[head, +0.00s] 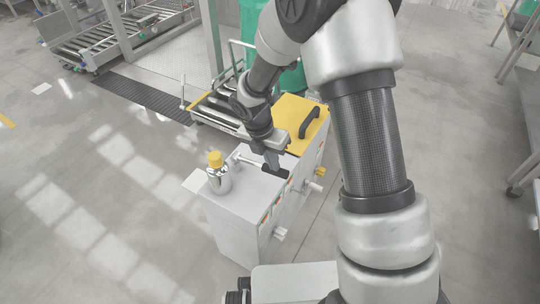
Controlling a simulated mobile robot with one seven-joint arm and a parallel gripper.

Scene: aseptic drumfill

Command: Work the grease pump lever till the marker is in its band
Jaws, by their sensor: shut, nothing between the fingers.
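The grease pump lever (248,162) is a thin metal rod on top of a light grey cabinet (240,204). It runs to the right from a small upright post and ends in a dark grip near my fingers. My gripper (272,166) points down at the lever's right end, shut with nothing between its fingers. I cannot tell whether it touches the lever. A small metallic cylinder with a yellow cap (215,158) stands at the cabinet's left end. The marker and its band are too small to make out.
A roller conveyor (216,112) and a green drum (293,78) stand behind.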

